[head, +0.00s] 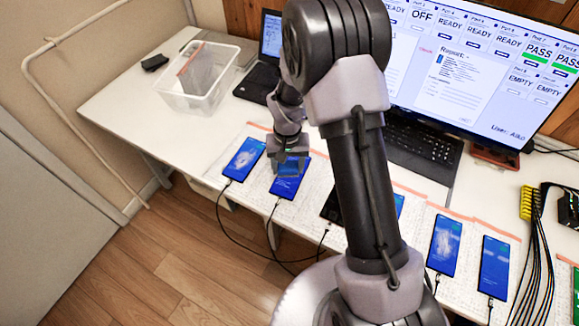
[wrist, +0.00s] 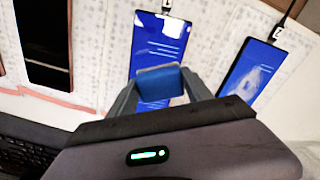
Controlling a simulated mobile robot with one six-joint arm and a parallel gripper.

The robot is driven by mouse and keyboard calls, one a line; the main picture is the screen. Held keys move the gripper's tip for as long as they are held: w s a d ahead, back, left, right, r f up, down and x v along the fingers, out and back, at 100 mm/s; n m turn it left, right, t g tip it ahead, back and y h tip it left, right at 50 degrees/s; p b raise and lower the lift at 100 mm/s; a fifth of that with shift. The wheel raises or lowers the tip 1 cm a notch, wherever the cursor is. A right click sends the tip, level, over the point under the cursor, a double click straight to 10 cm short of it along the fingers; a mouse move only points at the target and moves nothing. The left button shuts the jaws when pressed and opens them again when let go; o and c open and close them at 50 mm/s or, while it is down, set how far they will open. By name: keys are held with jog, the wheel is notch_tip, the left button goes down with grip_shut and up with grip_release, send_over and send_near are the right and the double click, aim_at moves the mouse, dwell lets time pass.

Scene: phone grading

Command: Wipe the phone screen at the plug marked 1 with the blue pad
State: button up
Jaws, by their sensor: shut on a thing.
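My gripper (head: 290,160) is shut on the blue pad (wrist: 158,83), which shows between the fingers in the wrist view. I cannot tell whether the pad touches the screen. A lit phone with a large whitish smudge (head: 243,159) lies to its left; it is at the right in the wrist view (wrist: 252,72).
A dark-screened phone (head: 332,206) lies to the right of the phone under the pad. More lit phones (head: 444,244) lie further right, one smudged. Cables hang over the table's front edge. A clear bin (head: 197,88), a laptop, a keyboard (head: 424,143) and a monitor stand behind.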

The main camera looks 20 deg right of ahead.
notch_tip(320, 180, up, 4)
jog(key=shift+s+f+p, duration=0.1)
jog(key=shift+f+p, duration=0.05)
jog(key=shift+p, duration=0.8)
jog(key=shift+r+p, duration=1.6)
jog(key=shift+r, duration=0.6)
